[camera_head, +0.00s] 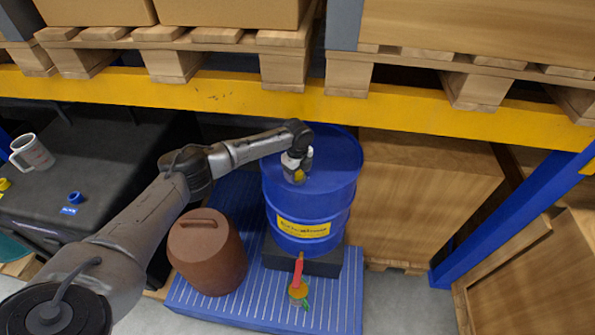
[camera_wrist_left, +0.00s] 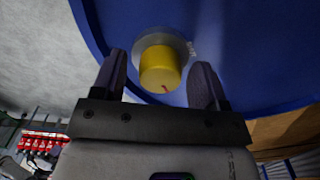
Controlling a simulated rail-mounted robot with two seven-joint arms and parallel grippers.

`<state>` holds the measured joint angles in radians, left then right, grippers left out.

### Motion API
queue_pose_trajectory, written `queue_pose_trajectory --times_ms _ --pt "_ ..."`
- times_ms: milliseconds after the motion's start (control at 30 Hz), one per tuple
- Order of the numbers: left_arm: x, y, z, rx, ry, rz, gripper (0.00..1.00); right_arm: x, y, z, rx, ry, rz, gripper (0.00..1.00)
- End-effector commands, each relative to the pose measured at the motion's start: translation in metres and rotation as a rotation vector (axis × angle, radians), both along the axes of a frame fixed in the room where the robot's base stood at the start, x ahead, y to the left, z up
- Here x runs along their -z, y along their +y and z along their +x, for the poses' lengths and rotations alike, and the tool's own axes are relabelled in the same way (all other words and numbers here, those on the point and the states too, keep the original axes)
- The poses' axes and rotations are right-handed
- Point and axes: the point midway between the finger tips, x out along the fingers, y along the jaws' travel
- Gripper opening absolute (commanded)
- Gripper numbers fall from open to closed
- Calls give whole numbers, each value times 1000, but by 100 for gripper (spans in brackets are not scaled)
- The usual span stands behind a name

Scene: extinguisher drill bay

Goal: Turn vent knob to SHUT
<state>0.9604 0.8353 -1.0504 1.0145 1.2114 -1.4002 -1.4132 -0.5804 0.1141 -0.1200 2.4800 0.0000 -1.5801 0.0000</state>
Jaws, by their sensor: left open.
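The vent knob is a yellow cylinder on a pale round collar, on the top of the blue drum (camera_head: 335,175). In the left wrist view the knob (camera_wrist_left: 158,65) has a small red mark on its near edge, and a small plate with unreadable marks sits beside the collar. In the head view the knob (camera_head: 299,177) is partly hidden by my left gripper (camera_head: 297,168), which is over the drum's lid. In the wrist view my left gripper's (camera_wrist_left: 159,60) two fingers are spread on either side of the knob, with gaps showing. My right gripper is not in view.
A yellow shelf beam (camera_head: 400,105) with loaded wooden pallets runs behind the drum.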

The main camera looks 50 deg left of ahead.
Motion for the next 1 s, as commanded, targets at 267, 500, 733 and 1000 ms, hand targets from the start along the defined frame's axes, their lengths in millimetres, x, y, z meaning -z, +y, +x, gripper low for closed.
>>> queue_pose_trajectory --times_ms 267,500,733,1000 --pt "0 0 0 0 0 0 45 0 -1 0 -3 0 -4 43" --pt "0 0 0 0 0 0 22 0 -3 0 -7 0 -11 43" --pt "-2 0 0 -16 0 0 18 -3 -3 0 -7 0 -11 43" --pt "-5 -1 0 -153 1 -1 18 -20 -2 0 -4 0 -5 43"
